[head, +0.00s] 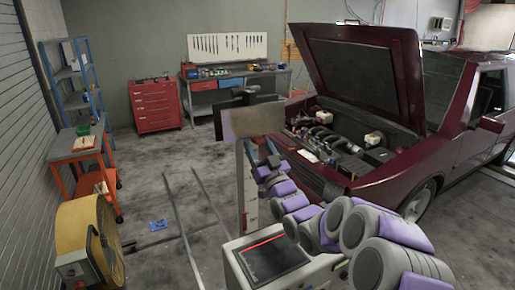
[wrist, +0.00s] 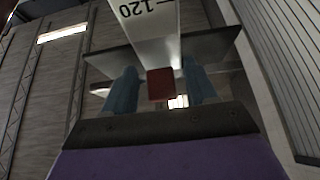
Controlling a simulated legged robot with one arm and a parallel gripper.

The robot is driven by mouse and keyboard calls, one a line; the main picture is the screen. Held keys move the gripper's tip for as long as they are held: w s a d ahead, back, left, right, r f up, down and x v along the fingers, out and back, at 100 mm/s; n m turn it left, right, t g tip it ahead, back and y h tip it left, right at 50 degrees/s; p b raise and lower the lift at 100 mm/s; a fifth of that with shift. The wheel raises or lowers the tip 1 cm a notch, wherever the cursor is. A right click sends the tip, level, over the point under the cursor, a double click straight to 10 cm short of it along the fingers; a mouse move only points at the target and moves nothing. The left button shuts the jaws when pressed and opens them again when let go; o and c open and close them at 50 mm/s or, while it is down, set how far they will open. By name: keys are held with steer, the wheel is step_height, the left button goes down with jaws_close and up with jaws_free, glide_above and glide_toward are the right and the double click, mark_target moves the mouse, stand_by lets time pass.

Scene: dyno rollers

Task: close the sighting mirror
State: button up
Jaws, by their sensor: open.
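An upright post (head: 246,185) stands in front of the red car, and a pale, flat, tilted panel (head: 255,122), which looks like the sighting mirror, sits at its top. A dark part (head: 243,98) shows just behind the panel. My gripper (head: 264,166) is beside the post, below the panel. In the wrist view my gripper (wrist: 161,84) is open, with two blue-grey fingers apart. A small red block (wrist: 160,84) shows between them; I cannot tell whether they touch it. A white scale marked 120 (wrist: 148,22) and a grey plate (wrist: 222,46) show beyond the fingers.
The red car (head: 365,175) stands at the right with its hood (head: 362,65) raised. A yellow drum-shaped machine (head: 80,235), an orange cart (head: 80,150) and a blue shelf (head: 72,85) line the left. Rails (head: 180,225) run along the open floor.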

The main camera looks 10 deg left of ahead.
steer(key=shift+s+d+r, duration=0.2)
steer(key=shift+d+r, duration=0.2)
steer(key=shift+r, duration=0.2)
steer(key=shift+f, duration=0.2)
steer(key=b+v, duration=0.1)
steer(key=v, duration=1.6)
steer(key=shift+f, duration=0.35)
steer(key=shift+s+a, duration=0.1)
